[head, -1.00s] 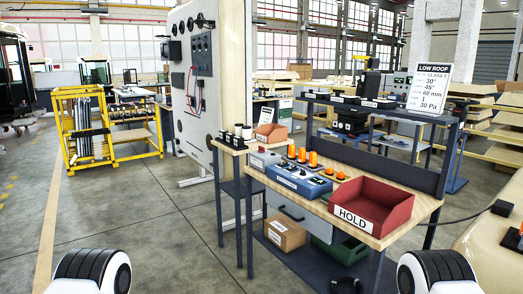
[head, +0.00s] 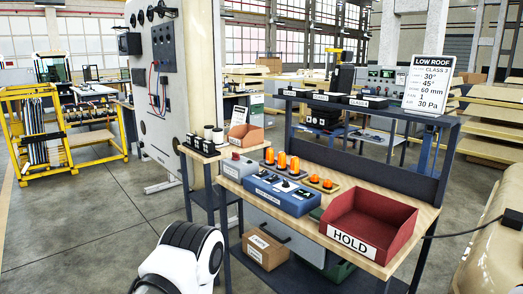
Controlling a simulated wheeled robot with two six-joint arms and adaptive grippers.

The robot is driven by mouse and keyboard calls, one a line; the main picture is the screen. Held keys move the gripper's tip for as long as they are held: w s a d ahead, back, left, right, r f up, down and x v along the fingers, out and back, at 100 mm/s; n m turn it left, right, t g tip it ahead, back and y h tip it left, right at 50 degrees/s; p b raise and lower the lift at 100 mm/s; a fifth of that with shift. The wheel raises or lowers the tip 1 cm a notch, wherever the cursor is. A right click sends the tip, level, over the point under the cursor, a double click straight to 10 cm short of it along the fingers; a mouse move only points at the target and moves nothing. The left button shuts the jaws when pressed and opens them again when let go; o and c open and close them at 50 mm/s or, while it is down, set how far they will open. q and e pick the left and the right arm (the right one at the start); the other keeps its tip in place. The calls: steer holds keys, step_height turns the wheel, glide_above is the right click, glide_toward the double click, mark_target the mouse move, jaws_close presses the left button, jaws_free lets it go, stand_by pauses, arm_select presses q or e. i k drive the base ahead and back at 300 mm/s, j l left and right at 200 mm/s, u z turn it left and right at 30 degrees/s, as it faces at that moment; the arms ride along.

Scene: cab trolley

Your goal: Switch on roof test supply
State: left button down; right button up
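A blue control box (head: 290,206) with a white label and several small knobs or switches on top stands on the wooden bench (head: 330,240). Its label is too small to read, so I cannot tell if it is the roof test supply. A small grey box with a red button (head: 237,166) sits left of it. Neither of my grippers is in view; only a white and black link of my arm shows at the bottom, left of the bench.
A red HOLD bin (head: 398,220) fills the bench's right end. Orange beacons (head: 282,160) stand behind the blue box. A low roof sign (head: 428,85) stands on the shelf. A carton (head: 265,250) sits below. Open floor (head: 80,225) lies to the left.

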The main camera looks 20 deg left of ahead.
mark_target(236, 156)
steer(key=i+j, duration=0.3)
steer(key=i+j+z, duration=0.1)
steer(key=i+j, duration=0.2)
steer(key=j, duration=0.15)
steer(key=i+j, duration=0.3)
steer(key=i+j+z, duration=0.1)
steer(key=i+j, duration=0.2)
steer(key=j, duration=0.2)
steer(key=i+j, duration=0.3)
steer(key=j, duration=0.15)
steer(key=i+j, duration=0.25)
steer(key=j, duration=0.15)
steer(key=i+j+z, duration=0.1)
steer(key=i+j, duration=0.2)
steer(key=j, duration=0.15)
